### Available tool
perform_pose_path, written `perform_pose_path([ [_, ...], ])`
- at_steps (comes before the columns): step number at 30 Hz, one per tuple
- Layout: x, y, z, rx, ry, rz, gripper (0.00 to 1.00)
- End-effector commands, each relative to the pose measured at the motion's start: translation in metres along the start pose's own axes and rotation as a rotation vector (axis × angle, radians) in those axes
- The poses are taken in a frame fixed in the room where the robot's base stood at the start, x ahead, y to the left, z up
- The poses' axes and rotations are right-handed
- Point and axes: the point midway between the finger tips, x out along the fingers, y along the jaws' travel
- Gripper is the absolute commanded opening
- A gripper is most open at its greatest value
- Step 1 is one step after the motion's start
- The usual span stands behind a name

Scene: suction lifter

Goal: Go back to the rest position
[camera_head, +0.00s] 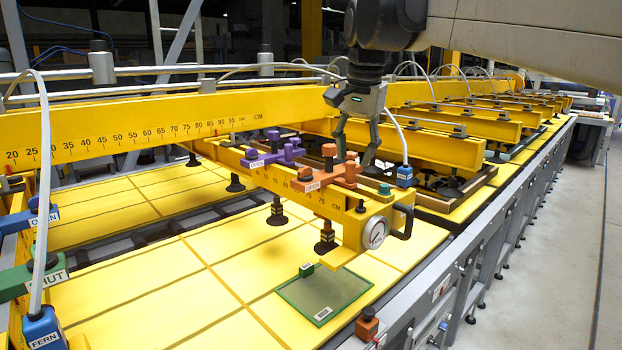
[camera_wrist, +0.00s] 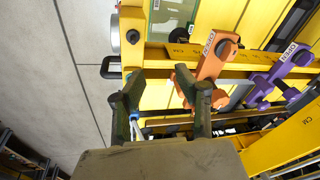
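My gripper (camera_head: 354,158) hangs above the front end of the yellow suction beam (camera_head: 345,208), close to the orange clamp (camera_head: 318,182) and apart from the floor of yellow panels. In the wrist view my gripper (camera_wrist: 158,72) has its two fingers spread, with nothing held between them. The orange clamp (camera_wrist: 205,72) sits beside the right finger there; whether they touch I cannot tell. A purple clamp (camera_head: 272,153) sits farther back on the beam and also shows in the wrist view (camera_wrist: 283,78).
A round gauge (camera_head: 374,233) and black handle (camera_head: 403,220) are on the beam's end. A green-framed glass plate (camera_head: 325,292) lies below. A blue connector (camera_head: 404,176) hangs on a hose right of my gripper. A ruled yellow rail (camera_head: 130,125) crosses behind. The aisle (camera_head: 570,250) is clear.

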Motion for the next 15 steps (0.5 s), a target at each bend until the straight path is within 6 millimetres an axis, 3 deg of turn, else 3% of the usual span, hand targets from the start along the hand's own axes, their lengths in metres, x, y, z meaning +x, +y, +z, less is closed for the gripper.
perform_pose_path([
  [1,0.009,0.015,0.010,-0.019,0.013,-0.008,0.32],
  [8,0.042,0.075,0.050,-0.128,0.086,-0.045,0.32],
  [15,0.089,0.138,0.100,-0.242,0.169,-0.069,0.32],
])
